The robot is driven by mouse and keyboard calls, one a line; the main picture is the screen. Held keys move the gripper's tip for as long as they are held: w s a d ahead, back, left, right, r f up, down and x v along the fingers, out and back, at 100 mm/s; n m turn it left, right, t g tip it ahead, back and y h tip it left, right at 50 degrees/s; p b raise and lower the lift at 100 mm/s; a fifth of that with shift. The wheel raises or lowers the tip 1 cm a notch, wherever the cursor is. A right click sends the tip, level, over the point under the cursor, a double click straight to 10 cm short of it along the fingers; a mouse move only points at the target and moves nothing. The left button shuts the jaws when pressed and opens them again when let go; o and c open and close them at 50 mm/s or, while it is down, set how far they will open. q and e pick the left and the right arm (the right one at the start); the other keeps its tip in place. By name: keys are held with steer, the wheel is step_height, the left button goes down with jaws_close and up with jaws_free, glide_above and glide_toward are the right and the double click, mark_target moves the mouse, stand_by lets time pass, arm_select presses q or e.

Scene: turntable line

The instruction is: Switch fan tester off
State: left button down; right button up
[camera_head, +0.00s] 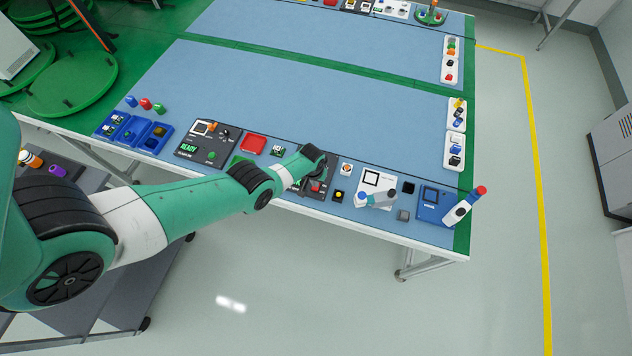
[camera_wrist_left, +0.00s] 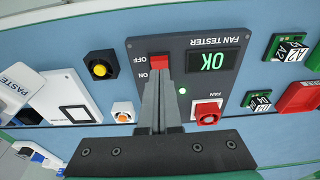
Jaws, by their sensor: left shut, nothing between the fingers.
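The fan tester (camera_wrist_left: 225,75) is a dark grey panel, upside down in the left wrist view. Its display (camera_wrist_left: 208,61) reads OK in green, and a small green light (camera_wrist_left: 182,91) is lit. A red switch (camera_wrist_left: 160,57) shows beside the OFF and ON labels; its red part lies by OFF, but the fingers hide its lower side, so its position is unclear. My left gripper (camera_wrist_left: 158,86) is shut and empty, its tips at or just over the switch; contact cannot be told. In the head view my left wrist partly covers the tester (camera_head: 330,160). My right gripper is not in view.
A red fan-like part (camera_wrist_left: 207,111) sits on the panel. A yellow button (camera_wrist_left: 100,69) and an orange-white button (camera_wrist_left: 122,112) stand beside it. A white device (camera_head: 374,180) and blue tester (camera_head: 432,203) are to the right. The blue table middle (camera_head: 290,90) is clear.

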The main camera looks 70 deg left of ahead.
mark_target(315, 188)
arm_select(q)
steer(key=shift+f+b, duration=0.95)
steer(key=shift+b, duration=0.05)
stand_by(0.7)
steer(key=shift+r, duration=0.1)
step_height(315, 188, up, 7)
steer(key=p, duration=0.7)
